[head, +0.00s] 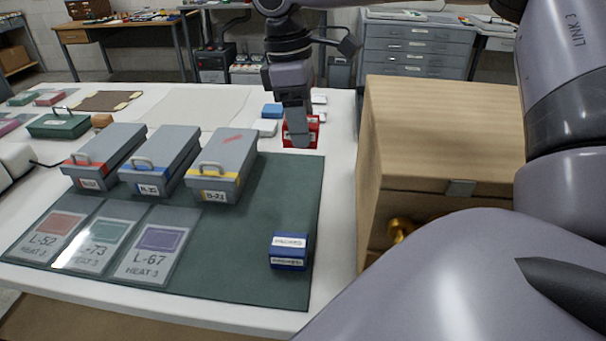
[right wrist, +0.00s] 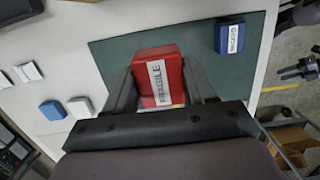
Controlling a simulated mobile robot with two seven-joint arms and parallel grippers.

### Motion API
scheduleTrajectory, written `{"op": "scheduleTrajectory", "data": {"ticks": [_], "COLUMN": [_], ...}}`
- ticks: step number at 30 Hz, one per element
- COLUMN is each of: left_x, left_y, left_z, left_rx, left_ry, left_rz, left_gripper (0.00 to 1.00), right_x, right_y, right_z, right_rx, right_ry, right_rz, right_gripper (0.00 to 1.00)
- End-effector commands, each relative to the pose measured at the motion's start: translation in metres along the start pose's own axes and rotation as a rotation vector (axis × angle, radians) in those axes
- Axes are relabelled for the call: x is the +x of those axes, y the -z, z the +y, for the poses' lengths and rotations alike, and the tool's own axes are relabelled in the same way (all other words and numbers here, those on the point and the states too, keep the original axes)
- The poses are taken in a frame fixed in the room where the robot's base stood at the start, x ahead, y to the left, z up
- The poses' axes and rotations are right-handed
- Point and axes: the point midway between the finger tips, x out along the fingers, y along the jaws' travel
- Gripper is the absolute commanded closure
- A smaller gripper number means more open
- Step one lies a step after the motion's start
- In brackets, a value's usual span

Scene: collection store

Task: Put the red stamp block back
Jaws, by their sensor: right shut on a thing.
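The red stamp block (head: 313,131) carries a white label; in the right wrist view the block (right wrist: 172,66) reads "FRAGILE". My right gripper (head: 297,138) is shut on it, with one finger on each side, at the far right edge of the green mat (head: 262,225). I cannot tell whether the block touches the table. A blue stamp block (head: 289,258) with white labels sits on the mat's near right part, and it also shows in the right wrist view (right wrist: 229,38). My left gripper is not in view.
Three grey boxes (head: 220,165) and three labelled cards (head: 150,245) occupy the mat's left. A wooden cabinet (head: 440,130) stands close on the right. The mat's middle is clear.

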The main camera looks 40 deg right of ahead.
Motion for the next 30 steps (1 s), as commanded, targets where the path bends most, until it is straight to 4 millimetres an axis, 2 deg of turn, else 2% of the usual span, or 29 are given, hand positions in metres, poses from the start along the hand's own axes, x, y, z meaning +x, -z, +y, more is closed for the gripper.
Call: {"op": "scheduleTrajectory", "data": {"ticks": [1, 3, 9, 17, 24, 30], "left_x": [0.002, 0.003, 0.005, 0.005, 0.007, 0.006], "left_y": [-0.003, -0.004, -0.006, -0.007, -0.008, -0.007], "left_z": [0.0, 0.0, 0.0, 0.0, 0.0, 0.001], "left_rx": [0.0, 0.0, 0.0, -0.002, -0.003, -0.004], "left_ry": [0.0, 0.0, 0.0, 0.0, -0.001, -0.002], "left_rz": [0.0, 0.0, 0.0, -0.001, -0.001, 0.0], "left_gripper": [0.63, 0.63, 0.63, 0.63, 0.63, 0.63], "right_x": [0.017, 0.036, 0.079, 0.099, 0.133, 0.136], "right_y": [0.002, 0.005, 0.011, 0.015, 0.02, 0.021], "right_z": [0.0, 0.0, 0.0, 0.001, 0.001, 0.001], "right_rx": [0.0, -0.001, 0.0, 0.003, 0.001, 0.002], "right_ry": [0.004, 0.003, 0.002, 0.0, 0.001, -0.001], "right_rz": [-0.004, -0.005, -0.002, -0.001, -0.002, 0.001], "right_gripper": [0.64, 0.64, 0.64, 0.64, 0.64, 0.64]}}
